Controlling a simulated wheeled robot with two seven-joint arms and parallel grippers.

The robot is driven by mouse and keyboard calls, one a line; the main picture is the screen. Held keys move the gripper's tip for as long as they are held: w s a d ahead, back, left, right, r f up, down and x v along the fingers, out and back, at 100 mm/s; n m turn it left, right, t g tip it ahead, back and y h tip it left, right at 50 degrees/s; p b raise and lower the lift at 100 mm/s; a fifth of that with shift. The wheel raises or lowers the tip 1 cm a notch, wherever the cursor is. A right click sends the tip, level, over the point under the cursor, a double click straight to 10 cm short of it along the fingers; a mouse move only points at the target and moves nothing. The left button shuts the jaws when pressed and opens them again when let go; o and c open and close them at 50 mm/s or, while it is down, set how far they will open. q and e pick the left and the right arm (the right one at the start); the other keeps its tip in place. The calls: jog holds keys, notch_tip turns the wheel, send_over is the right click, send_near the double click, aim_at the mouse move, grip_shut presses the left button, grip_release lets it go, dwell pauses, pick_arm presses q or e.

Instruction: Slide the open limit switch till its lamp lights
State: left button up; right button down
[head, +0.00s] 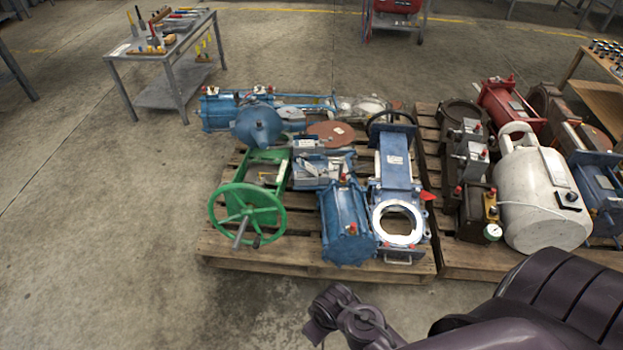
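I cannot make out the open limit switch or its lamp for certain at this distance. Blue valve and actuator parts lie on the left pallet (270,257). Among them are a blue cylinder (345,215) with a red fitting, a blue gate valve body (396,170) with a pale ring flange, and a green frame with a handwheel (247,213). Small boxes with red caps (470,150) stand on the right pallet. My dark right arm enters at the lower right, its far end in front of the pallets, apart from them. No fingertips can be told there. My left gripper is out of view.
The right pallet (470,262) also bears a large white cylinder (540,190) and red parts (510,105). A steel table (128,60) with hand tools stands at the back left. A wooden bench (604,100) is at the right. The concrete floor at left is clear.

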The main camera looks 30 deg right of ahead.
jog(key=shift+w+d+f+p, duration=0.15)
jog(key=shift+w+p, duration=0.3)
jog(key=shift+p, duration=0.7)
jog(key=shift+w+d+r+p, duration=0.1)
jog(key=shift+w+d+p, duration=0.25)
jog(key=shift+p, duration=0.75)
jog(key=shift+w+d+f+p, duration=0.15)
jog(key=shift+w+p, duration=0.35)
jog(key=shift+p, duration=0.65)
dwell(4.6)
